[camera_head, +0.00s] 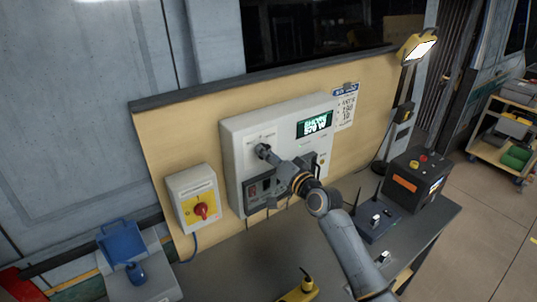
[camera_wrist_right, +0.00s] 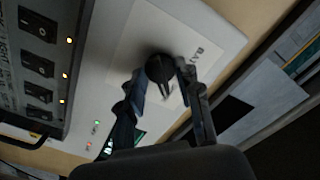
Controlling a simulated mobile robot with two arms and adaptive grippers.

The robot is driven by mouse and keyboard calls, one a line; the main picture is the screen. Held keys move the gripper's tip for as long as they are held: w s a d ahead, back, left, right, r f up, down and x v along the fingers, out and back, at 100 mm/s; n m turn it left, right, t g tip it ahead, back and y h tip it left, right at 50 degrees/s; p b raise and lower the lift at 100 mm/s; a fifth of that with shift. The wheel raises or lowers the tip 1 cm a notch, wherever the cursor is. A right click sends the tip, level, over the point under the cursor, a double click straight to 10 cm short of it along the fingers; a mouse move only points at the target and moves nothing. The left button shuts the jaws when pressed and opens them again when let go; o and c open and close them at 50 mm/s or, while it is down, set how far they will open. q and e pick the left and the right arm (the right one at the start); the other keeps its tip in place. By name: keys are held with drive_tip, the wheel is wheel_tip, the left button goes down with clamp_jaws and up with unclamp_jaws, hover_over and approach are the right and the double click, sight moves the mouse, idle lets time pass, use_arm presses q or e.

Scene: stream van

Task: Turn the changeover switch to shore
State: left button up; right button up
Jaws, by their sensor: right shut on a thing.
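The changeover switch is a black round knob (camera_wrist_right: 160,68) with a handle bar, on a pale plate of the white wall panel (camera_head: 238,132). My right gripper (camera_head: 263,151) reaches the upper left of this panel. In the right wrist view, the two fingers of my right gripper (camera_wrist_right: 164,84) are closed on the knob, one on each side. The gripper hides the knob in the head view, and its exact pointing is hard to read. A green-lit display (camera_head: 315,124) on the panel seems to read "SHORE" with a number below. My left gripper is out of view.
A box with a red rotary knob (camera_head: 201,210) is left of the panel. Breakers (camera_wrist_right: 38,68) with orange lights sit on the panel's lower part.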

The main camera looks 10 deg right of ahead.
idle(0.3)
drive_tip(key=o, duration=1.2)
drive_tip(key=shift+c, duration=0.2)
drive_tip(key=v, duration=1.2)
